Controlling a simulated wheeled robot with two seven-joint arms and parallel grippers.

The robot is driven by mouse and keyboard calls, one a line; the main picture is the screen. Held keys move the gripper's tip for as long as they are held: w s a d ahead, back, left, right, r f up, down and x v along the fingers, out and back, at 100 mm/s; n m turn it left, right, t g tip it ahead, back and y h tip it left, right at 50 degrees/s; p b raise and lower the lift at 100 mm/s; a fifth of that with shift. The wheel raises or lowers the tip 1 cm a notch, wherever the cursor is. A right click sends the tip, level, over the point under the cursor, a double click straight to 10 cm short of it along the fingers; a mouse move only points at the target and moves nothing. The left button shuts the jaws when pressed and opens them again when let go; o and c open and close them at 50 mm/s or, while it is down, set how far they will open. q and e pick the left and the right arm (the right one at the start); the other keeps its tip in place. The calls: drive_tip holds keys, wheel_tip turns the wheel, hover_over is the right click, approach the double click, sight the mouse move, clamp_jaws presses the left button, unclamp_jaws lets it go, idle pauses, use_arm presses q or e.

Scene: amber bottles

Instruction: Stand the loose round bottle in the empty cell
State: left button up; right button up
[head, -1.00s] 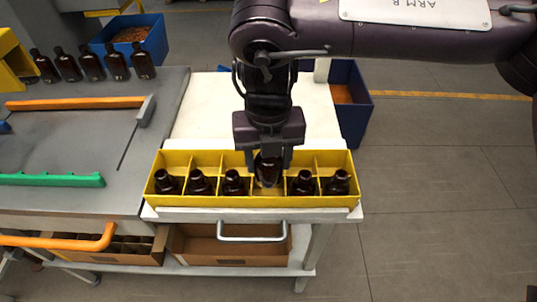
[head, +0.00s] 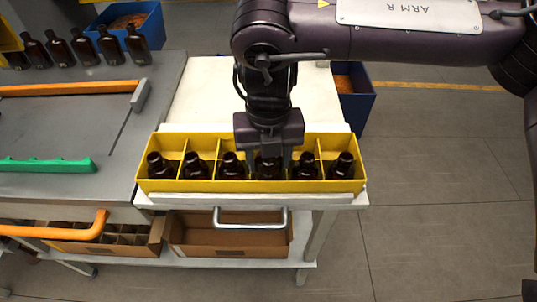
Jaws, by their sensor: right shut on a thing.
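A yellow divided crate (head: 250,187) stands near the front edge of the white bench. Dark amber bottles stand upright in its cells, such as one at the left end (head: 158,167) and one at the right end (head: 342,167). My right gripper (head: 268,160) points down over the fourth cell from the left and is shut on the round bottle (head: 268,172). This bottle looks upright and sits down inside that cell, level with its neighbours. Its neck is partly hidden by the gripper, and whether its base touches the cell floor is hidden. My left gripper is not in view.
Bottles stand close on both sides of the held one, at left (head: 232,167) and right (head: 305,167). A grey table (head: 60,125) with several bottles at its back is at left. The white bench top (head: 210,92) behind the crate is clear.

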drive_tip(key=shift+f, duration=0.2)
idle(0.3)
drive_tip(key=shift+f+b, duration=0.45)
drive_tip(key=shift+f, duration=0.05)
drive_tip(key=o, duration=1.1)
drive_tip(key=shift+r, duration=0.1)
wheel_tip(320, 180, up, 8)
drive_tip(key=shift+f, duration=0.1)
drive_tip(key=shift+f, duration=0.1)
